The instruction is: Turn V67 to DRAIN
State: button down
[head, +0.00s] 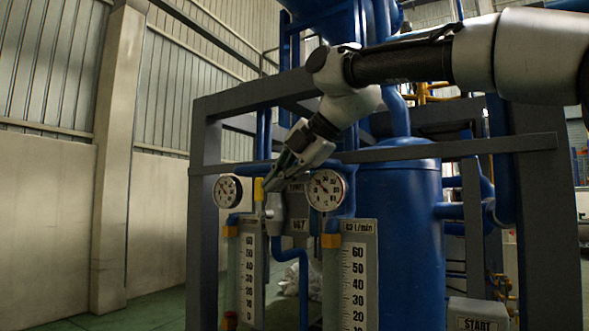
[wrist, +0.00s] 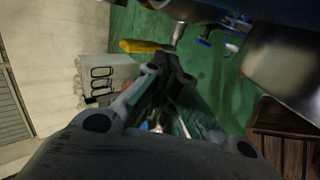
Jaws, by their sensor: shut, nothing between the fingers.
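The yellow valve handle (head: 259,189) stands upright between the two round gauges in the head view. A small plate (head: 299,226) next to it seems to read V67, partly hidden. In the wrist view the yellow handle (wrist: 143,46) lies across the picture just beyond my fingertips, beside a metal stem (wrist: 180,34). My gripper (head: 271,186) points down and left, with its tips close to the right of the handle. In the wrist view my gripper (wrist: 168,72) has its fingers together and empty. I cannot tell whether the tips touch the handle. The DRAIN marking is not readable.
Gauges (head: 228,191) and (head: 326,190) flank the valve. Flow scales (head: 358,275) stand below. A dark frame bar (head: 445,149) crosses in front of the blue tank (head: 402,235). Blue pipes run close by. The floor at left is open.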

jog(key=shift+w+a, duration=0.7)
jog(key=shift+a, duration=0.2)
jog(key=shift+w+a+r+g+h, duration=0.1)
jog(key=shift+w+a+g+h, duration=0.1)
jog(key=shift+g+h, duration=0.1)
